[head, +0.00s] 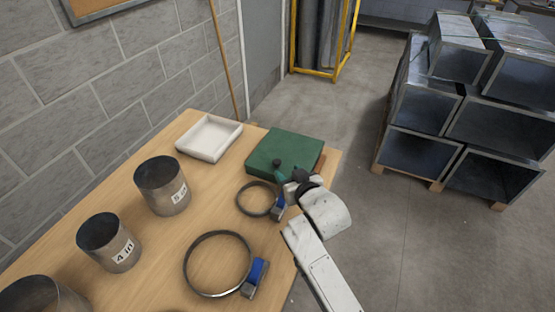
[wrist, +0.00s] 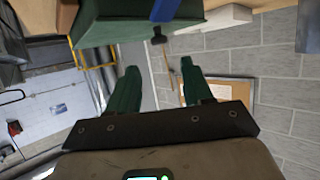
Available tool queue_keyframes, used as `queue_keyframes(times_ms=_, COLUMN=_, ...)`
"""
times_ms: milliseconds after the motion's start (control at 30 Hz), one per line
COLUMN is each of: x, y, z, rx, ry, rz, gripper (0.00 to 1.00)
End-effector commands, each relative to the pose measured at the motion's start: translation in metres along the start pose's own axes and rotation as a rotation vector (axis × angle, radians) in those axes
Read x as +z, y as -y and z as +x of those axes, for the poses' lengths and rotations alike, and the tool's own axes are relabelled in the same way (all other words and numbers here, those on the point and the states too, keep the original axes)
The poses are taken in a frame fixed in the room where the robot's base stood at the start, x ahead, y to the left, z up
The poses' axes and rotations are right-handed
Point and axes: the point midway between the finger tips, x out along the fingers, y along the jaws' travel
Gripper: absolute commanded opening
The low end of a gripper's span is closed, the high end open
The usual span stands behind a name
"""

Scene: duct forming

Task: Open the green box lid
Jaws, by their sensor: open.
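The green box (head: 286,148) stands at the far right corner of the wooden table. Its lid looks shut, and its top is flat in the head view. In the wrist view the green box (wrist: 130,22) fills the upper edge, with a blue strip and a small dark piece in front of it. My gripper (head: 287,171) is at the near side of the box in the head view. In the wrist view its green fingers (wrist: 158,68) are spread apart with nothing between them. Contact with the box cannot be told. My wrist hides part of the box's near right side.
A white tray (head: 209,137) stands left of the box. Two ring clamps with blue housings, the smaller (head: 258,198) and the larger (head: 217,264), lie nearer on the table (head: 160,245). Several metal cylinders line the left. Stacked ducts (head: 450,105) stand beyond, across open floor.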

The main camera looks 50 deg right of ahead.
Motion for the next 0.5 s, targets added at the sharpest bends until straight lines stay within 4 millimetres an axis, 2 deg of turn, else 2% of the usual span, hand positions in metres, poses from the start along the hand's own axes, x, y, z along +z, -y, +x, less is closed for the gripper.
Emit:
queue_keyframes(times_ms=300, x=-0.001, y=-0.001, z=0.055, rx=0.001, ry=0.001, rz=-0.001, gripper=0.5)
queue_keyframes(times_ms=500, x=0.0, y=0.0, z=0.078, rx=0.001, ry=0.001, rz=-0.001, gripper=0.5)
